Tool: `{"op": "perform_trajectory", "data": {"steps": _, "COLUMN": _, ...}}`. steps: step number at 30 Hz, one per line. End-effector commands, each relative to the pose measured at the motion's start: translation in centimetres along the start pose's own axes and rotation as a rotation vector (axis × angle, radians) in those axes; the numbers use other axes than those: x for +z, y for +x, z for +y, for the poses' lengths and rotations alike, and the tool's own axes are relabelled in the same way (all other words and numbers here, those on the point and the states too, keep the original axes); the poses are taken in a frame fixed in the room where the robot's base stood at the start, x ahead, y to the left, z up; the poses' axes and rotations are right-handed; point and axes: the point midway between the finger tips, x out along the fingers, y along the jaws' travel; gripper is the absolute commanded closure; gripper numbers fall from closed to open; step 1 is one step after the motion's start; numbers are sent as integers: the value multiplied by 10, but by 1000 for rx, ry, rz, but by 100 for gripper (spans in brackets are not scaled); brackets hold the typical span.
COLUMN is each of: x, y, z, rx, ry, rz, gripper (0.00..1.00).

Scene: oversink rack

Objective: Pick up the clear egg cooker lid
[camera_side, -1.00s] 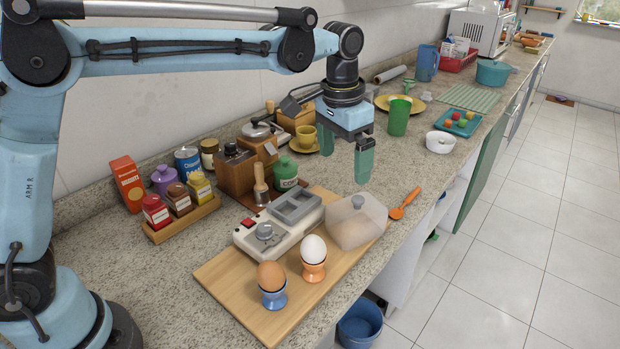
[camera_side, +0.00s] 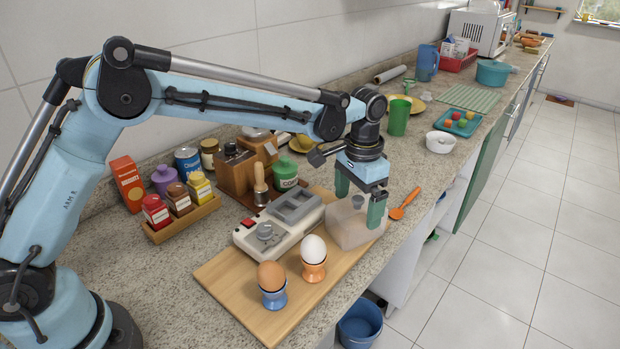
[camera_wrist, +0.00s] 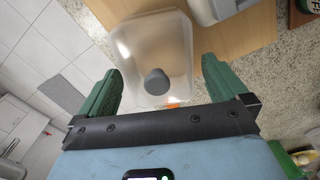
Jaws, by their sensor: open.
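The clear egg cooker lid (camera_side: 346,231) is a translucent box with a round grey knob. It sits at the right end of the wooden board (camera_side: 232,286), beside the egg cooker base (camera_side: 277,226). My gripper (camera_side: 359,204) is open and low over the lid, pointing down, with one green finger on each side of the knob. In the wrist view the lid (camera_wrist: 135,52) lies between and beyond the fingers of my gripper (camera_wrist: 157,88). I cannot tell whether the fingers touch the lid.
A brown egg (camera_side: 271,276) and a white egg (camera_side: 313,248) stand in cups on the board. An orange spoon (camera_side: 404,204) lies right of the lid, near the counter edge. A green canister (camera_side: 285,175) and a wooden grinder (camera_side: 235,173) stand behind the cooker.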

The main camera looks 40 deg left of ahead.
Motion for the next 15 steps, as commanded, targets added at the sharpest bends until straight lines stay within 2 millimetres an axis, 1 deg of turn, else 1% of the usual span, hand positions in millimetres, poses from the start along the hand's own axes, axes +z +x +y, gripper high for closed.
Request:
{"op": "perform_trajectory", "data": {"steps": 6, "x": 1, "y": 32, "z": 3, "rx": 0, "ry": 0, "rz": 0, "gripper": 0}}
{"op": "perform_trajectory", "data": {"steps": 9, "x": 1, "y": 41, "z": 3, "rx": 0, "ry": 0, "rz": 1, "gripper": 0}}
{"op": "perform_trajectory", "data": {"steps": 15, "x": 1, "y": 46, "z": 3, "rx": 0, "ry": 0, "rz": 1, "gripper": 0}}
